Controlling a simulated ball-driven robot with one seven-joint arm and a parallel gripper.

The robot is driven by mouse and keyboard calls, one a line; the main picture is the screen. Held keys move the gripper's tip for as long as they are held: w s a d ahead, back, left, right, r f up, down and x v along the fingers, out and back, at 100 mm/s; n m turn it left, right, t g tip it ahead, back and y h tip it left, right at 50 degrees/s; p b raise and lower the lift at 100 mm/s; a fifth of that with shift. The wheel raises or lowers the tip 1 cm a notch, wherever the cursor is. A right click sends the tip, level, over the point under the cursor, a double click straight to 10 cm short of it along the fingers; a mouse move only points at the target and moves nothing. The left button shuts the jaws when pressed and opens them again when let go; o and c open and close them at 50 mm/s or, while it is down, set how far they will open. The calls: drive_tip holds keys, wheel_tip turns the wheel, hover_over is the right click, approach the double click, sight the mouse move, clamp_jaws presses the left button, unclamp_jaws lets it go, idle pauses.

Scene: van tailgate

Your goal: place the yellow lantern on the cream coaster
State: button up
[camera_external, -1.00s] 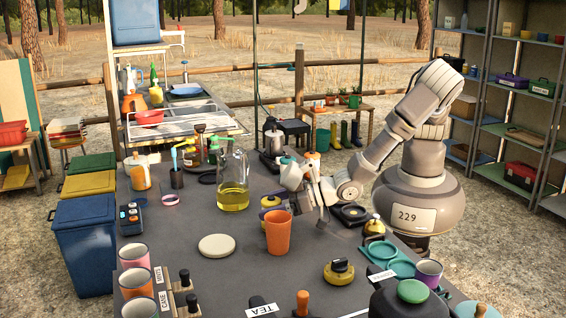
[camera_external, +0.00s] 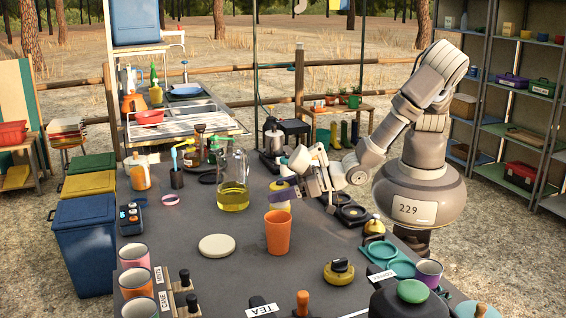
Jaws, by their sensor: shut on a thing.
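The cream coaster (camera_external: 216,245) is a flat pale disc on the dark table, bare, to the left of and nearer the camera than my gripper.
The orange cup (camera_external: 278,232) stands just in front of the lantern. A glass jug (camera_external: 233,180) with yellow liquid is to its left. A squat yellow-and-black object (camera_external: 339,272) is at front right. The table around the coaster is clear.

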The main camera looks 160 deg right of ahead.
sight(275, 189)
drive_tip(key=s+a+r+p, duration=0.1)
drive_tip(key=s+a+p, duration=0.2)
drive_tip(key=s+a, duration=0.65)
drive_tip(key=w+d+n+t+y+p, duration=0.1)
drive_tip(key=w+d+n+t+y, duration=0.1)
drive_tip(key=w+d, duration=0.1)
drive_tip(key=w+d+r+n+t+y+p, duration=0.1)
drive_tip(key=w+d+n+t+y, duration=0.1)
drive_tip(key=w, duration=0.3)
drive_tip(key=w+d+r+n+t+y+p, duration=0.1)
drive_tip(key=w+d+n+t+y+p, duration=0.1)
drive_tip(key=w+d+n+t, duration=0.1)
drive_tip(key=shift+w+d+n+y, duration=0.15)
drive_tip(key=shift+w+d, duration=0.05)
drive_tip(key=shift+d, duration=0.25)
drive_tip(key=shift+w+d+n+y, duration=0.15)
drive_tip(key=shift+w+d, duration=0.05)
drive_tip(key=shift+d, duration=0.2)
drive_tip(key=shift+n+t+y, duration=0.6)
drive_tip(key=shift+n+y, duration=0.1)
drive_tip(key=shift+y, duration=0.1)
drive_tip(key=shift+s+d+b+x, duration=0.2)
drive_tip(key=shift+d+b+x, duration=0.5)
drive_tip(key=shift+x, duration=2.2)
drive_tip(key=shift+s+d+b+x, duration=0.25)
drive_tip(key=shift+d+b+x, duration=0.4)
drive_tip(key=shift+x, duration=2.25)
drive_tip(key=shift+s+d+b+x, duration=0.2)
drive_tip(key=shift+d+b+x, duration=0.45)
drive_tip(key=shift+x, duration=2.25)
